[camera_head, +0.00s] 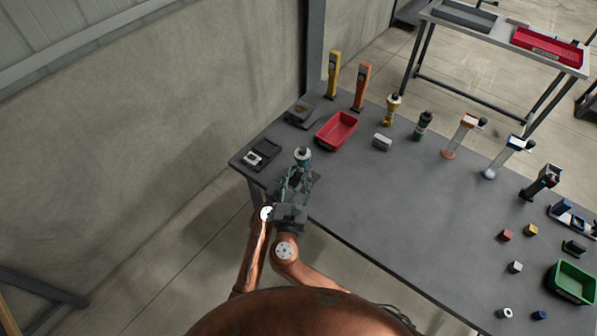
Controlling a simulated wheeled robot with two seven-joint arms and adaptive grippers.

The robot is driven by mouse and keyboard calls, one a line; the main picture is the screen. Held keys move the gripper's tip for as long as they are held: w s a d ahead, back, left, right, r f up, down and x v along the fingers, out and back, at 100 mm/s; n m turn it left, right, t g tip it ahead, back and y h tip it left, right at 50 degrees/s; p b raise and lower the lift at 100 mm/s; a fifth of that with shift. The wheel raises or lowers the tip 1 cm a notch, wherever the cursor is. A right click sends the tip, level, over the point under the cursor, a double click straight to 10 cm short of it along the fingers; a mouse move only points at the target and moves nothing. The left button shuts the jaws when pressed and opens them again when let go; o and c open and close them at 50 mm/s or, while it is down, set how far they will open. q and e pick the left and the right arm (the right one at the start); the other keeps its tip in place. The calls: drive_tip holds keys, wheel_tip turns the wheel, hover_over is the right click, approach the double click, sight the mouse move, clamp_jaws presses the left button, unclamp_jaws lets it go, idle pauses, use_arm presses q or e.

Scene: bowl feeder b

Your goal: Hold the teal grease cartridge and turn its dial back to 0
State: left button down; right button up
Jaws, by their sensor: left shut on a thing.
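The teal grease cartridge (303,161) stands roughly upright near the table's front left edge, with a pale round top carrying a dark centre. My left gripper (301,176) is shut on its lower part, which the fingers mostly hide. I cannot tell whether its base touches the table. The dial's marks and setting are too small to read. My right gripper is not in view.
On the grey table (400,200), a black device (262,154) lies left of the cartridge and a red tray (337,130) behind it. A grey block (382,142) and a dark green bottle (423,126) stand to the right. The table's middle is clear.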

use_arm(q)
drive_tip(key=shift+a, duration=0.1)
drive_tip(key=c, duration=1.5)
unclamp_jaws()
drive_tip(key=v, duration=2)
drive_tip(key=shift+b, duration=0.4)
drive_tip(key=shift+w, duration=0.1)
